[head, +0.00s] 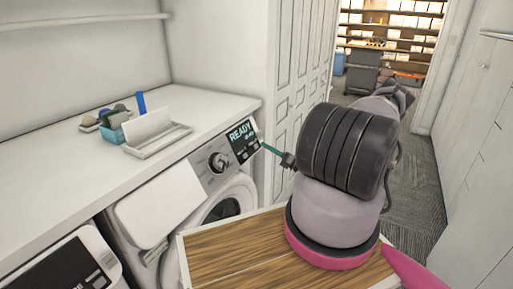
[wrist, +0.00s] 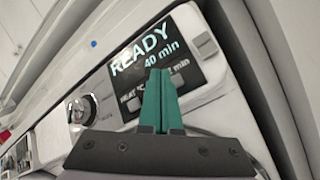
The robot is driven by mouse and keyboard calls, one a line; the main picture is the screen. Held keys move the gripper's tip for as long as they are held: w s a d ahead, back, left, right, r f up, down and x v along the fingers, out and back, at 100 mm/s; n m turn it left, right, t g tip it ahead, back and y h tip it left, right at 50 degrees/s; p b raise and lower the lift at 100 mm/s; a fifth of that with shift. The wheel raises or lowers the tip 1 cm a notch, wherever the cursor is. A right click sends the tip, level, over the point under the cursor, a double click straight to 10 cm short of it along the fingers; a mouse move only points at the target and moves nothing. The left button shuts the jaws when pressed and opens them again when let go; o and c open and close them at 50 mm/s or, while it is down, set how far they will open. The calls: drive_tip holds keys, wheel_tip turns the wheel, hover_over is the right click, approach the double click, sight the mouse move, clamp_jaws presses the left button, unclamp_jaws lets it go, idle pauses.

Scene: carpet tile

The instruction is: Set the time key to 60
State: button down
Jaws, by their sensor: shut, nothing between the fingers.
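The washing machine's dark display (head: 242,139) reads READY in the head view. In the wrist view the display (wrist: 145,52) shows READY, "40 min" and a lower line with "HEAT" and "min", partly hidden by my fingers. The time key cannot be told apart for sure; a small light key (wrist: 206,44) sits right of the display. A round dial (head: 218,161) is left of the display, also in the wrist view (wrist: 80,108). My gripper (wrist: 162,72) has green fingers, shut and empty, in front of the display's lower part. In the head view its tip (head: 264,146) is close to the panel's right end.
A white counter (head: 60,150) runs above the machines and holds a tray (head: 157,138) and a blue box (head: 112,134). A second machine (head: 65,270) stands at the lower left. A panelled door (head: 300,90) is behind my arm, and carpet (head: 415,190) lies open at the right.

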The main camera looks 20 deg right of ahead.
drive_tip(key=s+d+r, duration=0.1)
drive_tip(key=s+d, duration=0.1)
drive_tip(key=shift+s+r, duration=0.35)
drive_tip(key=shift+r, duration=0.05)
